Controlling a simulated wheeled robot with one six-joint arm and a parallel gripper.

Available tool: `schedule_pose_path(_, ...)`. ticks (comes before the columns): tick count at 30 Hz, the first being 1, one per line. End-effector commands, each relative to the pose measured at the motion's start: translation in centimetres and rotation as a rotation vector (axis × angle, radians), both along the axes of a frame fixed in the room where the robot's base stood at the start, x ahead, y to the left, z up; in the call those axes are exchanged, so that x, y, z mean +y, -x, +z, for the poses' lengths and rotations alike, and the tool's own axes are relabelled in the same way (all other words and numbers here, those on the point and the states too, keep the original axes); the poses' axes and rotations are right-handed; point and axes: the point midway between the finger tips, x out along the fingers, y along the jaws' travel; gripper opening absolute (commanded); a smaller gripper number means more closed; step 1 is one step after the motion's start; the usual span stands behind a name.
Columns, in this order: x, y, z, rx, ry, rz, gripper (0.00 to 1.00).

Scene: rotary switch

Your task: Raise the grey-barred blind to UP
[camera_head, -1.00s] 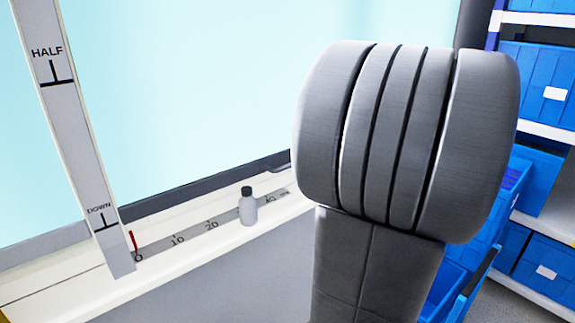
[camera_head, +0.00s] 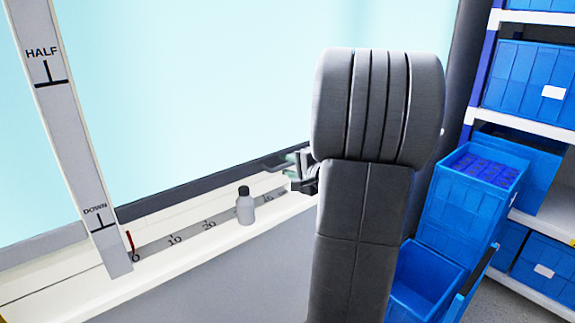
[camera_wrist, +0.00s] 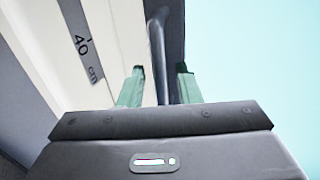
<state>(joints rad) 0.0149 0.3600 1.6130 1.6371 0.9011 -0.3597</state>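My gripper (camera_wrist: 161,72) shows in the wrist view with its two green fingers apart. A dark grey bent bar (camera_wrist: 157,42) by the window frame shows between the fingers; I cannot tell whether they touch it. In the head view the gripper (camera_head: 300,165) is mostly hidden behind my arm, near the far part of the sill. A vertical scale strip (camera_head: 68,130) at the left bears HALF and DOWN marks; no UP mark is in view. The window (camera_head: 190,80) is pale cyan.
A grey bottle (camera_head: 246,208) stands on the white sill (camera_head: 185,257), beside a ruler strip (camera_head: 190,232) with a red marker (camera_head: 129,241) near 0. Blue bins (camera_head: 468,210) and shelves (camera_head: 530,128) stand at the right.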

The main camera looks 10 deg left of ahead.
Motion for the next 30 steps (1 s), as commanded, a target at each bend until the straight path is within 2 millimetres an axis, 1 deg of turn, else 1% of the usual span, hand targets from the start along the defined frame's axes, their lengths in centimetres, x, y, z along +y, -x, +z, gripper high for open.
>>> schedule_pose_path(4, 0.6, -0.5, -0.1, 0.000, -0.001, 0.000, 0.31)
schedule_pose_path(11, 0.6, -0.5, -0.2, 0.001, -0.001, 0.000, 0.31)
schedule_pose_path(12, 0.6, -0.5, -0.2, 0.001, -0.001, 0.000, 0.29)
schedule_pose_path(16, 0.6, -0.5, -0.2, 0.001, -0.001, 0.000, 0.03)
schedule_pose_path(17, 0.6, -0.5, -0.2, 0.001, -0.001, 0.000, 0.00)
schedule_pose_path(25, 0.5, -0.5, 0.1, 0.000, 0.000, 0.000, 0.00)
schedule_pose_path(28, 0.1, -0.5, 0.9, -0.002, 0.001, -0.001, 0.00)
schedule_pose_path(30, -0.4, -0.5, 2.0, -0.003, 0.000, -0.002, 0.00)
